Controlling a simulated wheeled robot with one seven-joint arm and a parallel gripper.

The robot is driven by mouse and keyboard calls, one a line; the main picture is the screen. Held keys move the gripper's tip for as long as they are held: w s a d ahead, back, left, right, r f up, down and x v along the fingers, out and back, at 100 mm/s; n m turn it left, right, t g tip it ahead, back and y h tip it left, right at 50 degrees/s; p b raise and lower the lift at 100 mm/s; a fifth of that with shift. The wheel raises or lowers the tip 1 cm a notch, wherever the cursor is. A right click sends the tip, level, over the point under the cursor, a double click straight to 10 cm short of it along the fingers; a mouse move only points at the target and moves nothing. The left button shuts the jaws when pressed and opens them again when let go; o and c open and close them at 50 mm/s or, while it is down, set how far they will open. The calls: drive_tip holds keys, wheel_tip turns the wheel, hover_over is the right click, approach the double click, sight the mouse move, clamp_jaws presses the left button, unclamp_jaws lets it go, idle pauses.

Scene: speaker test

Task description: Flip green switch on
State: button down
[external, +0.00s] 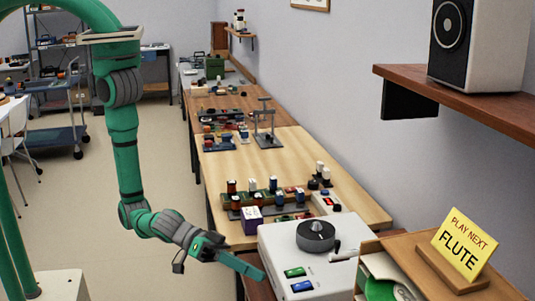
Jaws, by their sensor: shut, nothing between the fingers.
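A white box (275,250) stands at the lower middle of the external view. On its top are a green switch (295,272) and, just below it in the picture, a blue switch (302,286). A dark round dial (316,235) sits behind them. I cannot tell from this view which way the green switch is set. My gripper (257,273) is shut and empty. Its tip is by the left edge of the white box, to the left of the green switch and apart from it.
A small lever (343,253) sticks up on the box's right. A wooden stand with a yellow sign reading "FLUTE" (459,245) is at the right. A long workbench (280,162) with small parts runs back. A speaker (470,42) sits on a wall shelf (470,106).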

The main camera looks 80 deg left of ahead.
drive_tip(key=d+y, duration=0.1)
drive_tip(key=d, duration=0.2)
drive_tip(key=d+t+y, duration=0.1)
drive_tip(key=d+y, duration=0.1)
drive_tip(key=d, duration=0.1)
drive_tip(key=shift+s+d+m, duration=0.15)
drive_tip(key=shift+m, duration=0.15)
wheel_tip(320, 180, up, 9)
drive_tip(key=s+a+n+t+y, duration=0.2)
drive_tip(key=t+y, duration=0.2)
drive_tip(key=y, duration=0.3)
drive_tip(key=shift+s+f, duration=0.15)
drive_tip(key=shift+s, duration=0.25)
drive_tip(key=shift+a, duration=0.1)
